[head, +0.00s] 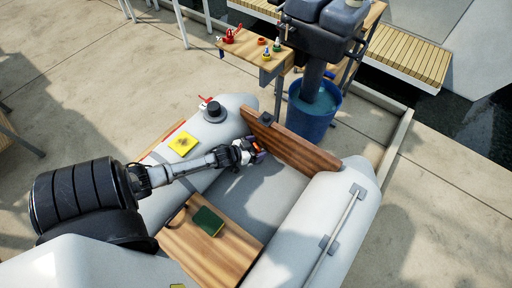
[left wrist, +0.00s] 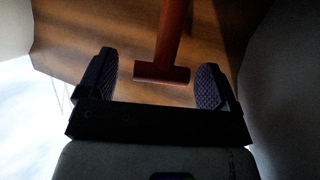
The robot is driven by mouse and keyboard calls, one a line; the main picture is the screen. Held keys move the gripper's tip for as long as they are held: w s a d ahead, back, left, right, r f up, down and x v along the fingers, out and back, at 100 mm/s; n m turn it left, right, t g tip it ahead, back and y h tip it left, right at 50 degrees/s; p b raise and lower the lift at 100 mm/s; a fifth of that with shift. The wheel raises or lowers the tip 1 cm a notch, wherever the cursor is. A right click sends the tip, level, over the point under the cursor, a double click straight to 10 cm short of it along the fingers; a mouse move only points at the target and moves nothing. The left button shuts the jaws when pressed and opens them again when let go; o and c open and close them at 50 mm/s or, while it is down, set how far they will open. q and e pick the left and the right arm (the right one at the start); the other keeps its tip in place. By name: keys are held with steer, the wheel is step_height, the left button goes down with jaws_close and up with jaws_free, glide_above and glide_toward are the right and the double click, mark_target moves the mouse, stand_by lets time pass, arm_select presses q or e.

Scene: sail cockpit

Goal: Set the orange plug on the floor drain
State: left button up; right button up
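My left gripper (head: 257,154) is low inside the grey inflatable boat, close to the wooden transom board (head: 292,147). In the left wrist view the gripper (left wrist: 156,82) is open, with a finger on each side of an orange-red T-shaped piece (left wrist: 164,73). The piece's crossbar lies between the fingers with a gap on both sides. It looks like the orange plug's handle, but its far end is out of sight. A bit of orange shows at the fingertips in the head view. I cannot make out the floor drain. My right gripper is not in view.
A wooden side table (head: 248,50) holds small red, orange, yellow and green items. A blue bucket (head: 313,110) stands behind the transom under the outboard motor. A wooden thwart (head: 205,250) with a green book (head: 207,221) crosses the boat. Tubes flank the grey floor (head: 262,195).

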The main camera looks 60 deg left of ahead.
arm_select(q)
steer(key=shift+o, duration=0.7)
steer(key=shift+r, duration=0.1)
steer(key=shift+s+r, duration=0.1)
steer(key=shift+r, duration=0.05)
steer(key=p+v, duration=0.2)
steer(key=v, duration=0.5)
steer(key=shift+s+p, duration=0.15)
steer(key=shift+p, duration=0.25)
